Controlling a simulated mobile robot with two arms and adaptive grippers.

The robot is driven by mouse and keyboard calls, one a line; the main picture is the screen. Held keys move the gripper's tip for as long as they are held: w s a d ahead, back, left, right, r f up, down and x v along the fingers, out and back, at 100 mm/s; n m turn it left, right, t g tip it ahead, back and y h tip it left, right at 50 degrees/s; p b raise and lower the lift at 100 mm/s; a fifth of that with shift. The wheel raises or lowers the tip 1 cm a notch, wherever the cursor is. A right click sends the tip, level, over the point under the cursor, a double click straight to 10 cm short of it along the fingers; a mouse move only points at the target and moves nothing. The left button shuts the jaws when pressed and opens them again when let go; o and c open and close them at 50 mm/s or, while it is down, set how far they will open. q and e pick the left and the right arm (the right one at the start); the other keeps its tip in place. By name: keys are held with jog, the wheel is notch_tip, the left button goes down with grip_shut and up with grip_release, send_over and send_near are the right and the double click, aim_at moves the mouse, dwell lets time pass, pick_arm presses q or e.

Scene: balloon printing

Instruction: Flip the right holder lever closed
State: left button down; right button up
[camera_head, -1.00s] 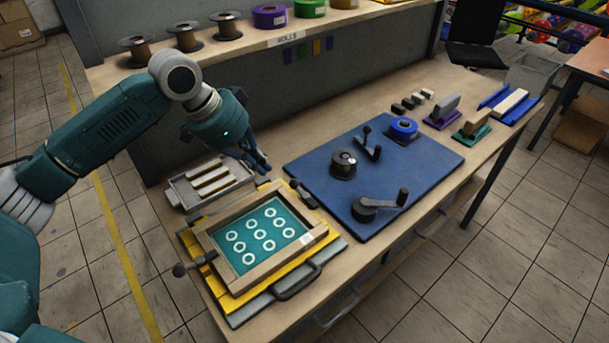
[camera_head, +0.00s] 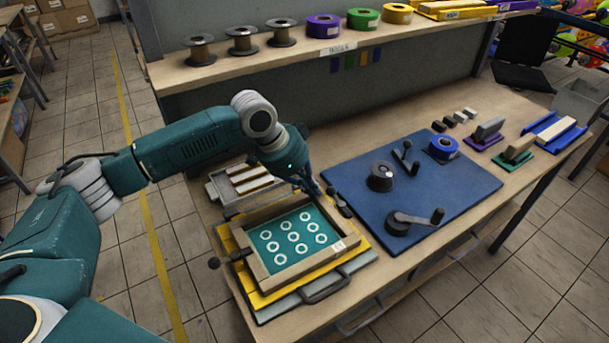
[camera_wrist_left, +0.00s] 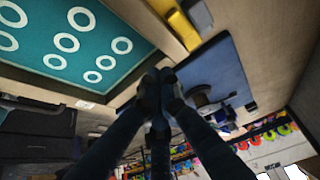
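The wooden screen frame (camera_head: 262,276) with a teal mesh of white rings lies on a yellow board (camera_head: 226,240) on the bench. The right holder lever (camera_head: 340,203), dark with a knob, is at the frame's far right corner. A left lever (camera_head: 228,260) sticks out on the frame's left side. My left gripper (camera_head: 312,190) points down just left of the right lever, close to it; I cannot tell whether they touch. In the left wrist view its dark fingers (camera_wrist_left: 160,88) come together at the tips, with nothing visible between them. My right gripper is out of view.
A blue mat (camera_head: 440,195) with a crank and black parts lies right of the frame. A grey tray (camera_head: 216,186) with pale bars stands behind it, under my left arm. A shelf (camera_head: 275,62) with spools runs along the back. A grey handle (camera_head: 326,290) is in front.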

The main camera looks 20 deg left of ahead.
pick_arm(q)
jog(key=shift+w+d+f, duration=0.2)
jog(key=shift+d+f, duration=0.05)
jog(key=shift+f, duration=0.4)
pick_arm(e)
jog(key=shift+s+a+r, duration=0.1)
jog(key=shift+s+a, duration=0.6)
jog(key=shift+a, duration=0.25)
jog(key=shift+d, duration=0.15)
pick_arm(q)
jog(key=shift+w+m, duration=0.25)
jog(key=shift+m, duration=0.15)
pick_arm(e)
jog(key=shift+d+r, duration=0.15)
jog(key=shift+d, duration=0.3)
